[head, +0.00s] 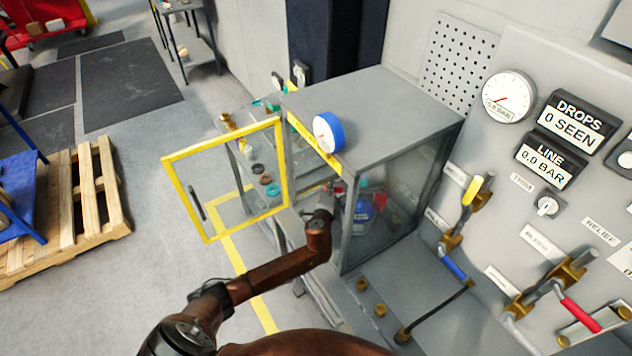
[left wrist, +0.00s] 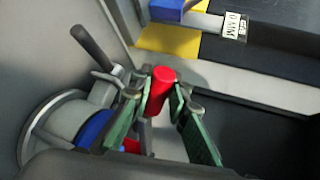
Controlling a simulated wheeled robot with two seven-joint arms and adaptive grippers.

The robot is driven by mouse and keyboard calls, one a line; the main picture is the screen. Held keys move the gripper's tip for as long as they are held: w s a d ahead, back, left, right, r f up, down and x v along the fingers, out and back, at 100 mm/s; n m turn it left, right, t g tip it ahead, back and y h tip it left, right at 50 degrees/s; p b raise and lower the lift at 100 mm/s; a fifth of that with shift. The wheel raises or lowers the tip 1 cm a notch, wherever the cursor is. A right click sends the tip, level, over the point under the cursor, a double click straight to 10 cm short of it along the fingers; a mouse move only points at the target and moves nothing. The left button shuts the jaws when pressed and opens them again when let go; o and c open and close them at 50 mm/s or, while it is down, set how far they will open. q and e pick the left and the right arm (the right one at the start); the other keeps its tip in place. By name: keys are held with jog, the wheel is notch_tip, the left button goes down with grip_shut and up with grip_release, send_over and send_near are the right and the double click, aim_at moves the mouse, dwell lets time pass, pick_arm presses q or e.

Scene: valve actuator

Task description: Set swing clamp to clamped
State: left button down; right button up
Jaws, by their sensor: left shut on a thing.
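My left arm reaches through the open front of a grey cabinet (head: 400,120) in the head view, with my left gripper (head: 335,188) just inside. In the left wrist view, the green fingers of my left gripper (left wrist: 158,100) stand on either side of a red cylindrical grip (left wrist: 162,78) and are shut on it. The grip seems to belong to the swing clamp, whose arm is mostly hidden behind the fingers. A round grey part with a blue body (left wrist: 95,128) and a dark lever (left wrist: 92,45) sits left of the fingers. My right gripper is not in view.
The yellow-framed door (head: 282,165) stands open to the left. A blue gauge (head: 328,132) is at the cabinet's front top edge. A panel with levers and a dial (head: 508,97) stands right. A yellow-and-black edge (left wrist: 165,40) lies beyond the grip.

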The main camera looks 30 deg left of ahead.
pick_arm(q)
jog(key=shift+s+d+f+n+y, duration=0.1)
jog(key=shift+s+d+n+y, duration=0.2)
jog(key=shift+s, duration=0.15)
jog(key=shift+s+d+y, duration=0.2)
jog(key=shift+s+y, duration=0.1)
jog(key=c, duration=2.2)
grip_release()
jog(key=shift+c, duration=0.2)
jog(key=o, duration=0.4)
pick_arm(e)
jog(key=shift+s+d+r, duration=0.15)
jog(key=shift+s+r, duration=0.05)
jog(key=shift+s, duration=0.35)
pick_arm(q)
jog(key=v, duration=0.7)
jog(key=shift+s+r, duration=0.25)
